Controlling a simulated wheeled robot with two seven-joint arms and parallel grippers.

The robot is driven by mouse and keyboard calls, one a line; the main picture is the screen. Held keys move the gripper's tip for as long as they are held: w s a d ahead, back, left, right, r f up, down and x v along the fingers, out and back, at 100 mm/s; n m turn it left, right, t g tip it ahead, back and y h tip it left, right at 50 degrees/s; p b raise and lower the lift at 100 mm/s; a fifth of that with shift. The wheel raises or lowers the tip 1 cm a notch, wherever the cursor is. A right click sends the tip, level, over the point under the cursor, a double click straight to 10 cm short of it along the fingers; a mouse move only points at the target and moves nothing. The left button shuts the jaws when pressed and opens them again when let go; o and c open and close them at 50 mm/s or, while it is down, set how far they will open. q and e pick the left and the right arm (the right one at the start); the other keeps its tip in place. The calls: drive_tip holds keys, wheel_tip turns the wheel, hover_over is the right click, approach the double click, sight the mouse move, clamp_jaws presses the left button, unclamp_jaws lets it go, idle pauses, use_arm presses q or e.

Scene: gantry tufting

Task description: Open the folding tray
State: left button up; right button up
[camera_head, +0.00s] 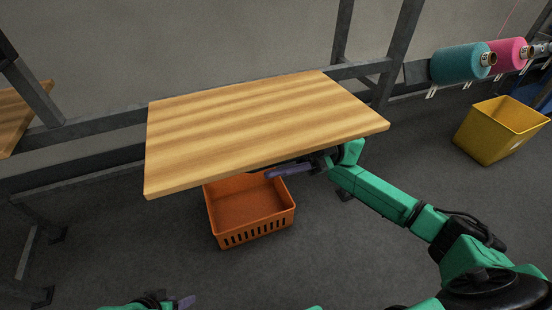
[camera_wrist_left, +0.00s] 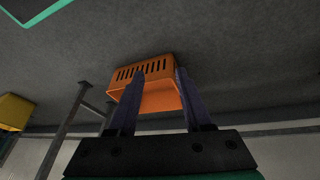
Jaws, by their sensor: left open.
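The folding tray (camera_head: 255,125) is a light wooden board joined to the dark metal frame. It stands out from the frame and looks roughly level. My right gripper (camera_head: 285,172) is just under its front edge, with its purple fingers pointing left. I cannot tell whether it touches the board or whether its fingers are apart. My left gripper (camera_head: 187,301) is low at the bottom edge of the head view, well away from the tray. In the left wrist view its two fingers (camera_wrist_left: 160,75) are apart with nothing held between them.
An orange crate (camera_head: 250,236) stands on the floor below the tray's front edge. A yellow bin (camera_head: 492,136) is at the right. Teal (camera_head: 458,63) and pink (camera_head: 507,54) yarn cones sit on the frame above it.

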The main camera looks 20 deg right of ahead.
drive_tip(key=shift+w, duration=0.1)
drive_tip(key=shift+w+d+f, duration=0.1)
drive_tip(key=shift+d, duration=0.2)
use_arm(q)
drive_tip(key=w+d+f+t+h+b, duration=0.2)
drive_tip(key=d+f+t, duration=0.1)
drive_tip(key=d, duration=0.2)
drive_tip(key=shift+w+d+f, duration=0.3)
drive_tip(key=shift+w, duration=0.1)
use_arm(e)
drive_tip(key=v, duration=1.4)
